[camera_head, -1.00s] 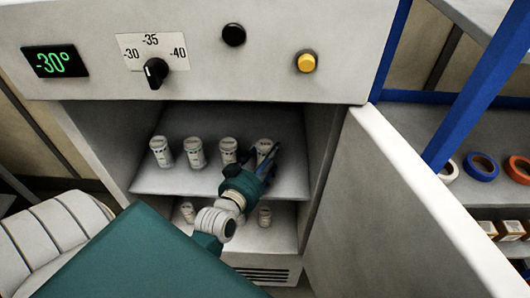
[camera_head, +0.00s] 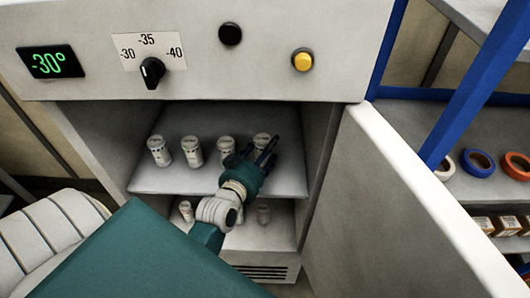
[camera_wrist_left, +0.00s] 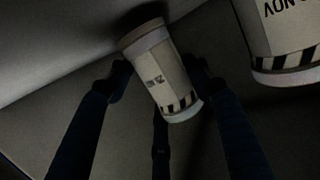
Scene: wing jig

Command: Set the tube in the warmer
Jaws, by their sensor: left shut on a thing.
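A white tube-like canister (camera_head: 262,138) with a dark striped band is at the right end of a row on the upper shelf of an open cabinet. My left gripper (camera_head: 262,155) reaches into the cabinet and is shut on this canister. In the left wrist view the canister (camera_wrist_left: 163,75) sits tilted between the dark fingers, and a second canister (camera_wrist_left: 285,40) is close at the upper right. In the head view the fingers hide its lower part. I see no warmer that I can identify. My right gripper is not in view.
The cabinet shows a green -30° display (camera_head: 47,62) and has a dial (camera_head: 152,72) and a yellow button (camera_head: 303,62). Several more canisters (camera_head: 192,151) stand to the left and on the lower shelf. The open door (camera_head: 400,190) stands at the right. Tape rolls (camera_head: 478,163) lie on a rack beyond.

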